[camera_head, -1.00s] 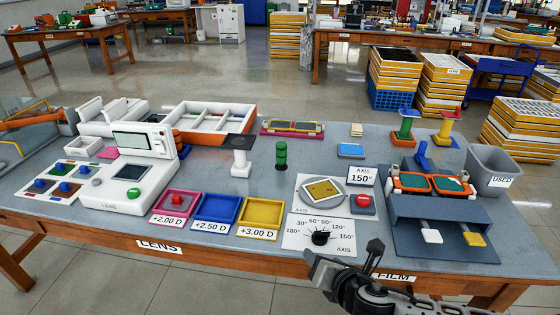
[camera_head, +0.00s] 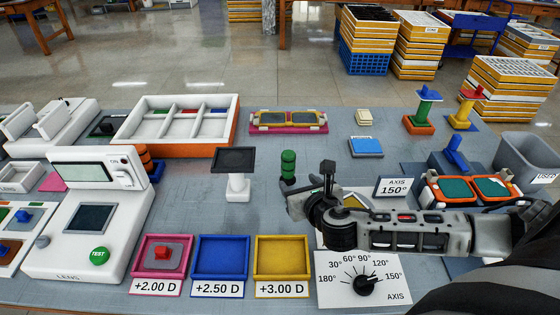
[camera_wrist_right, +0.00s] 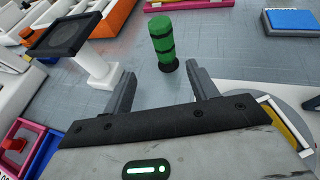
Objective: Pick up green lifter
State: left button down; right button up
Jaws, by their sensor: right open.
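A green cylinder with black bands (camera_head: 288,165), which looks like the green lifter, stands upright on a small dark base on the grey table. It also shows in the right wrist view (camera_wrist_right: 163,42). My right gripper (camera_head: 305,187) is open and empty, just to the near side of it. In the right wrist view, the fingers (camera_wrist_right: 161,75) are spread, with the green cylinder beyond their tips, roughly in line with the gap and apart from them. My left gripper is not in view.
A white stand with a black top (camera_head: 236,172) is left of the green cylinder. A pink tray with yellow frames (camera_head: 288,130) lies behind it, and a blue block (camera_head: 366,147) back right. Coloured trays (camera_head: 221,258) sit in front. My right arm partly covers the dial area.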

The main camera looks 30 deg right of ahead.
aim_at(287, 171)
jog(key=x, duration=0.8)
jog(key=shift+b, duration=0.3)
jog(key=shift+d+r+x, duration=0.1)
jog(key=shift+d+x, duration=0.05)
jog(key=shift+x, duration=0.75)
jog(key=shift+d+r+x, duration=0.1)
jog(key=shift+d+x, duration=0.1)
jog(key=shift+x, duration=0.7)
jog(key=shift+d+r+x, duration=0.1)
jog(key=shift+d+x, duration=0.05)
jog(key=shift+x, duration=0.7)
jog(key=c, duration=1.1)
